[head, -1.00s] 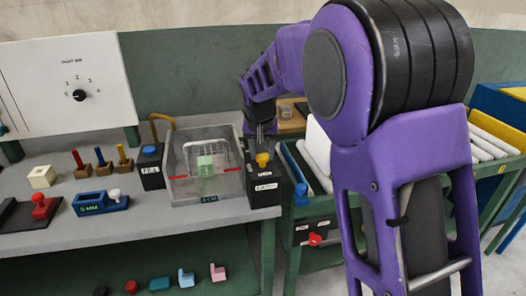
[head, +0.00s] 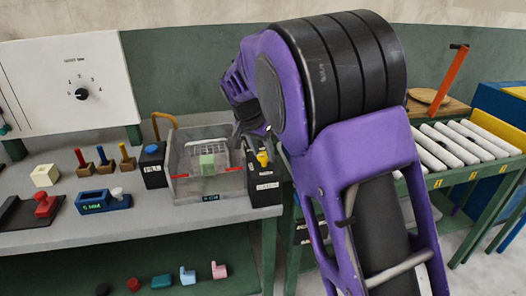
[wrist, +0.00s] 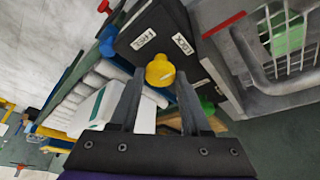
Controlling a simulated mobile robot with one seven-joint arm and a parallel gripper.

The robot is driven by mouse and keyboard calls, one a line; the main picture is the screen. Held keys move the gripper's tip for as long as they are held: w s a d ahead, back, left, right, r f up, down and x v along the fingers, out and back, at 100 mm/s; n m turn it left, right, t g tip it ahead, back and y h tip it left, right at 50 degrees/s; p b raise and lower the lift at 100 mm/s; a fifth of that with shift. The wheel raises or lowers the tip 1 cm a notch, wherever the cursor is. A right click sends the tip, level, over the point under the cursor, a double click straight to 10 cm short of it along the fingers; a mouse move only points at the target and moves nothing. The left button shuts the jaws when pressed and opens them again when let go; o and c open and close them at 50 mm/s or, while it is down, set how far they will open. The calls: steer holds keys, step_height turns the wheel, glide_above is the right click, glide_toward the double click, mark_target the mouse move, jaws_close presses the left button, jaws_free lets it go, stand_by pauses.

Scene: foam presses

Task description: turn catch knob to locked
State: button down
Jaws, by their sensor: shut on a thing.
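The yellow catch knob (head: 263,158) sits on the black catch box (head: 265,185) at the right side of the clear press chamber. In the wrist view the knob (wrist: 160,70) lies between the fingertips of my gripper (wrist: 158,82), which is shut on it. Two white labels (wrist: 143,40) are on the black box by the knob; one seems to read FREE and the other LOCK. The knob's exact pointing direction is hard to tell. In the head view my arm partly hides the gripper.
The clear chamber (head: 190,190) holds a green block (head: 207,165) and a white wire guard. A black box with a blue button (head: 151,149) stands to its left. White rollers (head: 450,147) and an orange lever (head: 452,75) are at the right.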

steer(key=shift+c, duration=1.8)
jaws_free()
steer(key=p+v, duration=0.2)
steer(key=v, duration=1.5)
steer(key=shift+r, duration=0.2)
